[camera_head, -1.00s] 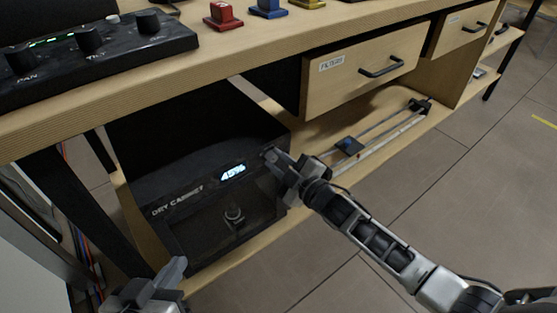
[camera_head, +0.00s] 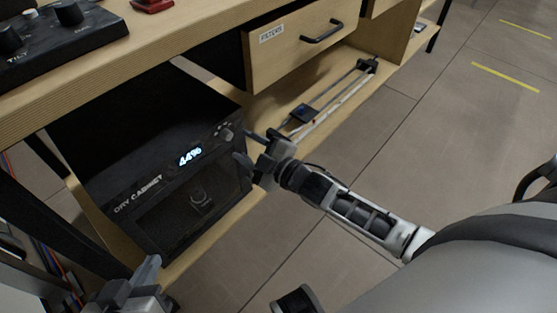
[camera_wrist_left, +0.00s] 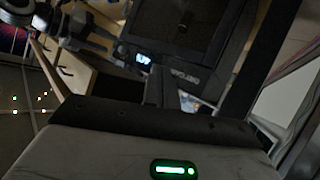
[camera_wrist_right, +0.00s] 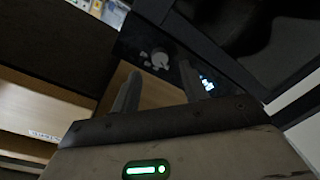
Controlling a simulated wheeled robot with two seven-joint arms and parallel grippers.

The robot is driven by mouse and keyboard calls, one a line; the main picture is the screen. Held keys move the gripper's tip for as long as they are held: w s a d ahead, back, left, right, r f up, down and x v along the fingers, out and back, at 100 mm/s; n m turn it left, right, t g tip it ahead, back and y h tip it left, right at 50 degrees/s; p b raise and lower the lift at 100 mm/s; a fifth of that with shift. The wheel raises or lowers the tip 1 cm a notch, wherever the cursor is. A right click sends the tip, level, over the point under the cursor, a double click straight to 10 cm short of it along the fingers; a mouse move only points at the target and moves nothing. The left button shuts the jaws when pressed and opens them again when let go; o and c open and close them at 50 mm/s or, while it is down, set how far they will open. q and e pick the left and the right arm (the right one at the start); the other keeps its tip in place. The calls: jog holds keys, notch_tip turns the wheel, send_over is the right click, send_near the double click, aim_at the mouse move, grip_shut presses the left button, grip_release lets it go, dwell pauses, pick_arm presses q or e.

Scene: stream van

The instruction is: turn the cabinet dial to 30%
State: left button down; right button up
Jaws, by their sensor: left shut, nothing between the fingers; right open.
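The black dry cabinet (camera_head: 115,170) stands on the low shelf, and its lit display (camera_head: 189,156) reads 44%. The dial (camera_head: 226,132) is a small round knob right of the display; it also shows in the right wrist view (camera_wrist_right: 160,60) between and beyond the fingers. My right gripper (camera_head: 246,147) is open and empty, just right of the dial and apart from it. My left gripper (camera_head: 148,272) is shut and empty, low in front of the cabinet's left side. The left wrist view shows the display (camera_wrist_left: 144,60) from afar. Any mark on the dial is too small to read.
The wooden desk (camera_head: 150,50) overhangs the cabinet, with a control panel (camera_head: 50,40) on top. A drawer (camera_head: 295,45) labelled FILTERS hangs right of the cabinet. A slider rail (camera_head: 335,95) lies on the shelf. Open floor is at right.

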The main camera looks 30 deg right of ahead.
pick_arm(q)
jog(key=shift+w+a+f+g+y+p, duration=0.2)
jog(key=shift+a+f+g+y+p, duration=0.35)
jog(key=shift+f+p, duration=0.4)
pick_arm(e)
jog(key=v, duration=1.1)
jog(key=shift+s, duration=0.25)
pick_arm(q)
jog(key=shift+s+d+r, duration=0.1)
jog(key=shift+s, duration=0.05)
